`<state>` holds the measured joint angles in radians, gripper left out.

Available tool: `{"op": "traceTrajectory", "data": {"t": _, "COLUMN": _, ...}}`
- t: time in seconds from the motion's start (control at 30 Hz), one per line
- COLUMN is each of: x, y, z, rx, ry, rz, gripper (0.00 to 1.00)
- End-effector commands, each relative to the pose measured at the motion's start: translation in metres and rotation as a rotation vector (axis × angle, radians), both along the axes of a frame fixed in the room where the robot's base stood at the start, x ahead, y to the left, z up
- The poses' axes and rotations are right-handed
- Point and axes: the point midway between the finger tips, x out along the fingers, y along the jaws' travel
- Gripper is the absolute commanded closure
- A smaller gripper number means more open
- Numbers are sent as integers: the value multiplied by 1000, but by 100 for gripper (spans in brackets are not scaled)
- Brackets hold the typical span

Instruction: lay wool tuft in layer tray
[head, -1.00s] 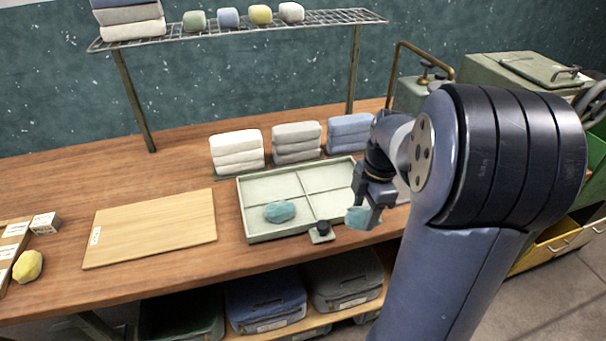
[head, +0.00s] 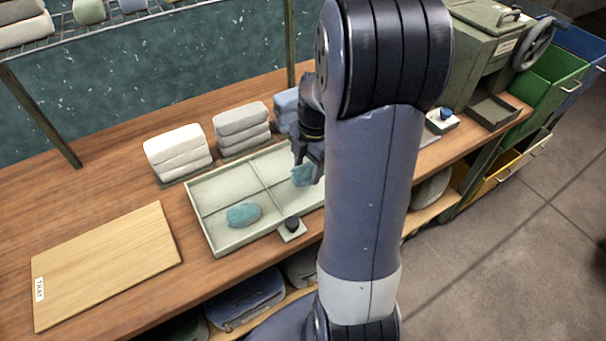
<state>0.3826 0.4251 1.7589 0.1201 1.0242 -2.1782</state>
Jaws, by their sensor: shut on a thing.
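The layer tray (head: 196,196) is a pale green, shallow tray on the wooden bench, split into compartments by thin dividers. One teal wool tuft (head: 243,214) lies in its front left compartment. My gripper (head: 308,178) is shut on another teal wool tuft (head: 302,174), over the right part of the tray. My arm hides the tray's right end. I cannot tell whether the held tuft touches the tray floor.
Stacks of white (head: 178,153) and grey pads (head: 241,128) stand behind the tray. A small dark-knobbed block (head: 292,228) sits at its front edge. A wooden board (head: 107,262) lies to the left. A wire shelf (head: 60,45) stands over the bench back.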

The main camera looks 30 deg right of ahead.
Motion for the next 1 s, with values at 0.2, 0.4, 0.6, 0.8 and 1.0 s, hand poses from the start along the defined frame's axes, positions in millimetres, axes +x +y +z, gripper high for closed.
{"op": "traceTrajectory", "data": {"t": 0.2, "x": -1, "y": 0, "z": -29, "rx": 2, "ry": 5, "rz": -2, "gripper": 72}}
{"op": "traceTrajectory", "data": {"t": 0.4, "x": 0, "y": 0, "z": -38, "rx": 0, "ry": 0, "rz": -1, "gripper": 72}}
{"op": "traceTrajectory", "data": {"t": 0.6, "x": 0, "y": 0, "z": -39, "rx": 0, "ry": 0, "rz": -1, "gripper": 72}}
{"op": "traceTrajectory", "data": {"t": 0.8, "x": 0, "y": 0, "z": -40, "rx": 1, "ry": 0, "rz": -1, "gripper": 40}}
{"op": "traceTrajectory", "data": {"t": 1.0, "x": 0, "y": 0, "z": -40, "rx": 1, "ry": 0, "rz": -1, "gripper": 29}}
